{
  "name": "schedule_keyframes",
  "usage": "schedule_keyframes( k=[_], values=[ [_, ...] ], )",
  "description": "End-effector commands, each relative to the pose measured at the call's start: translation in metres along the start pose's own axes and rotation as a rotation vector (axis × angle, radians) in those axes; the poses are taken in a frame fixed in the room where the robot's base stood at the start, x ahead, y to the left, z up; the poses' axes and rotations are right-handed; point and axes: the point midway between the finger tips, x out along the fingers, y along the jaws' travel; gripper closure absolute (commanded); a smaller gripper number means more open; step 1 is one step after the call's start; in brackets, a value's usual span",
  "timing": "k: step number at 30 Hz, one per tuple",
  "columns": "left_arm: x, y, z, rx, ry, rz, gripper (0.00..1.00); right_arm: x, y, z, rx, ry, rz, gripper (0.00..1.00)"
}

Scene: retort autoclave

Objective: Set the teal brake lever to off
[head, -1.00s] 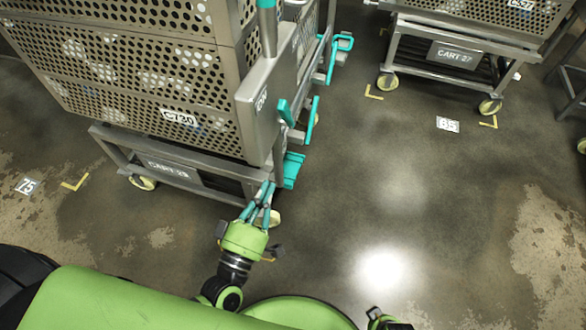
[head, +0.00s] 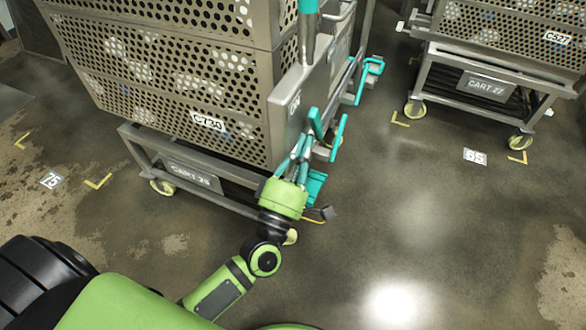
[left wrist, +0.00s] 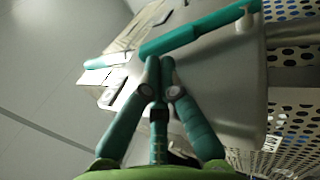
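Teal levers and bars are fixed on the right end of the near cart (head: 215,182). A short teal lever (head: 315,122) sits beside the grey end panel (head: 290,108), and a longer teal bar (head: 338,138) is just right of it. I cannot tell for sure which is the brake lever. My left gripper (head: 302,142) has its teal fingers pointing up at the short lever. In the left wrist view, its fingertips (left wrist: 160,63) are together just below a slanting teal bar (left wrist: 195,32). Whether they touch is unclear, and nothing shows between them. My right gripper is out of view.
A teal plate (head: 315,187) sits low on the cart, right of my left gripper. A teal loop handle (head: 371,68) sticks out farther back. A perforated basket (head: 165,75) rides on the cart. Another cart (head: 487,88) stands back right. The floor between is clear.

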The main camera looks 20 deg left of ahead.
Motion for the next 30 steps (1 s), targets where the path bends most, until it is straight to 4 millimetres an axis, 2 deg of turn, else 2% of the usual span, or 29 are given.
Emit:
schedule_keyframes(
  k=[3,7,23,30],
  values=[
    [0.015,0.0,0.0,0.001,0.001,0.0,1.0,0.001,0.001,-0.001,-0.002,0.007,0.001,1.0],
    [0.022,0.0,0.0,0.001,0.0,-0.001,1.0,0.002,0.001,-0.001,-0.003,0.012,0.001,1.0],
    [0.025,0.001,0.0,0.002,0.0,-0.007,1.0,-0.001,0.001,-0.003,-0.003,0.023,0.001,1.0],
    [0.029,0.004,0.0,0.001,0.0,-0.039,1.0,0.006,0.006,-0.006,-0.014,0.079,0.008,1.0]
  ],
)
